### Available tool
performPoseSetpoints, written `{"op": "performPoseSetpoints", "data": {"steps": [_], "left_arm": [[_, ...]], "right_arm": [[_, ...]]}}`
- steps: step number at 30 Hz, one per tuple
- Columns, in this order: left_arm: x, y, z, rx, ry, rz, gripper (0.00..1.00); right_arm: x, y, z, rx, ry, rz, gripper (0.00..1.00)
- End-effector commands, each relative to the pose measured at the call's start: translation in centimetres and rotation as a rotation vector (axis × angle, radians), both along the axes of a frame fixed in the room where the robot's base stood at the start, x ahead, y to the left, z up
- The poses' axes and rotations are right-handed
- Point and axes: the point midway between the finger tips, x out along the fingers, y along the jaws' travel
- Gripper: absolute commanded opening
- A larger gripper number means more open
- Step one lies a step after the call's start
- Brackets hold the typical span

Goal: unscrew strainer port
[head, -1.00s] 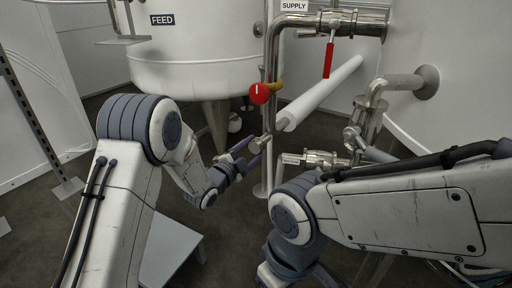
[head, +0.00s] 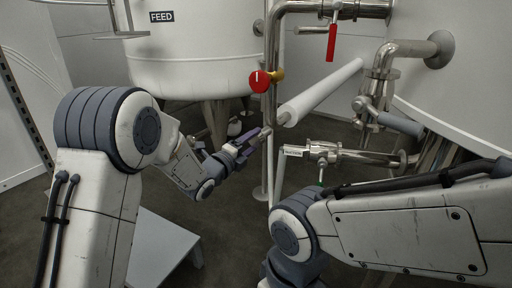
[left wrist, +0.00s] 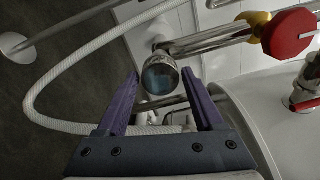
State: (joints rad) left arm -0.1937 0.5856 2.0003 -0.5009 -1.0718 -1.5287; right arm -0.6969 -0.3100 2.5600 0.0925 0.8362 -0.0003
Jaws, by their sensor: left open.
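A short metal port with a round, bluish end (left wrist: 160,80) sits between my left fingertips in the left wrist view, on a side pipe. In the head view its stub (head: 263,132) is on the thin vertical pipe. I cannot tell for sure that it is the strainer port. My left gripper (head: 251,139) is open, its purple fingers pointing at the stub; they also show in the left wrist view (left wrist: 166,95), apart around the port's end. I see no grip on it. My right gripper is out of view; only its arm shows.
A red round handle (head: 260,82) sits above the stub. A horizontal fitting with a small white label (head: 294,151) lies to the right. The white FEED tank (head: 195,60) stands behind. A white tube (head: 320,92) slants nearby. In the left wrist view a white hose (left wrist: 62,75) curves around.

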Motion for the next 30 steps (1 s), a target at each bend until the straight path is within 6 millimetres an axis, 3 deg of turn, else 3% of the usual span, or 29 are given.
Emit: {"op": "performPoseSetpoints", "data": {"steps": [1, 10, 22, 30], "left_arm": [[0.0, 0.0, -0.4, 0.030, -0.026, 0.000, 0.69], [0.0, 0.0, -0.1, 0.121, -0.089, 0.001, 0.69], [0.0, 0.0, -0.3, 0.355, -0.263, 0.001, 0.69], [0.0, 0.0, 0.1, 0.458, -0.334, 0.001, 0.69]], "right_arm": [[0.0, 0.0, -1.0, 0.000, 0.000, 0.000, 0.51], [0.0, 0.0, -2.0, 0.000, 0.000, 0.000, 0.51], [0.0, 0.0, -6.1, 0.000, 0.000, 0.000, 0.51], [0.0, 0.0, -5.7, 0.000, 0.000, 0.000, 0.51]]}}
